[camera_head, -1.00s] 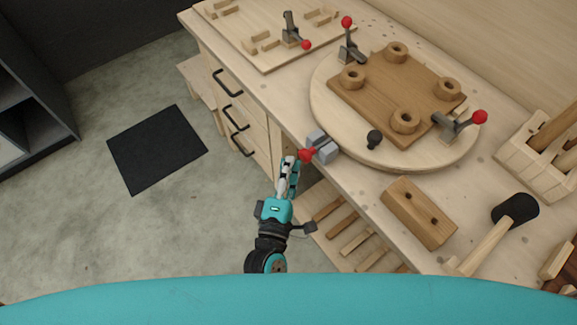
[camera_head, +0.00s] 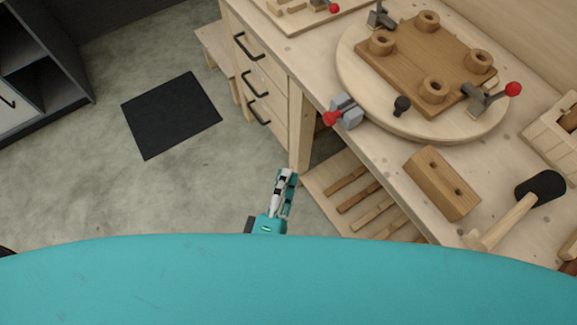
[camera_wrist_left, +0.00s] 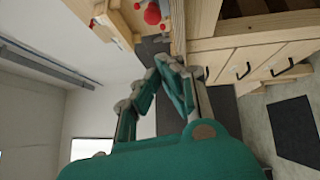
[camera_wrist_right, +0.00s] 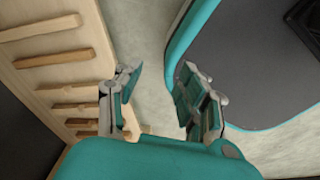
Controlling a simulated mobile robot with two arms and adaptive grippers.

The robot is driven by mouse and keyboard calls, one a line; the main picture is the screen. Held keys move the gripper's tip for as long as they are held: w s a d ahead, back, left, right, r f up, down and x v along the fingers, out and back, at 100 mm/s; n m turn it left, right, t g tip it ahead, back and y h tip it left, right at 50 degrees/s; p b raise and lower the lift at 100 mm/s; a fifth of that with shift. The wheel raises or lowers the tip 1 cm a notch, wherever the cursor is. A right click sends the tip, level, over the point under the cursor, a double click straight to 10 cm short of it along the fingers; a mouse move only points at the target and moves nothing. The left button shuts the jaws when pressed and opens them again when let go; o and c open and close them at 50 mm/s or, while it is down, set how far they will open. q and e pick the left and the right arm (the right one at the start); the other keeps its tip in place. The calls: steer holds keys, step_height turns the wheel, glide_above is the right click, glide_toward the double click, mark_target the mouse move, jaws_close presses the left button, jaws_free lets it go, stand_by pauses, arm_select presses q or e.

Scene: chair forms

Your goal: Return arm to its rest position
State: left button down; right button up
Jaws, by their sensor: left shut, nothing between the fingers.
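My left gripper (camera_head: 284,178) is shut and empty, low over the floor in front of the workbench (camera_head: 385,150). In the head view only its fingers and teal hand show above my teal body; the rest of the arm is hidden. In the left wrist view the fingers (camera_wrist_left: 165,65) come together, with the bench front and a red knob (camera_wrist_left: 152,14) beyond. My right gripper (camera_wrist_right: 160,74) shows only in the right wrist view. It is open and empty, with floor between its fingers.
The bench holds a round turntable (camera_head: 347,70) with a brown board (camera_head: 405,67), a grey clamp with a red knob (camera_head: 332,118) at the edge, a wooden block (camera_head: 441,184) and a mallet (camera_head: 540,188). A slatted shelf (camera_head: 330,185) sits below. Floor around the black mat (camera_head: 172,114) is clear.

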steer(key=shift+s+a, duration=0.25)
steer(key=shift+a, duration=0.6)
steer(key=shift+d, duration=0.1)
arm_select(q)
steer(key=s+a+f+m+g, duration=0.2)
steer(key=f+m+g, duration=0.15)
steer(key=f, duration=0.75)
steer(key=s+a+f+m+g, duration=0.25)
steer(key=f+m, duration=0.25)
steer(key=f, duration=0.6)
steer(key=s+a+f+m+g, duration=0.1)
steer(key=s+f+m+g, duration=0.2)
steer(key=f, duration=0.8)
steer(key=s+a+f+m+g+y, duration=0.4)
steer(key=s+a+f+m+g, duration=0.3)
steer(key=s+a+f, duration=0.9)
steer(key=shift+s+f+g, duration=0.15)
steer(key=shift+s+g, duration=0.55)
steer(key=shift+g, duration=0.2)
arm_select(e)
steer(key=shift+d, duration=0.4)
arm_select(q)
steer(key=shift+m, duration=0.25)
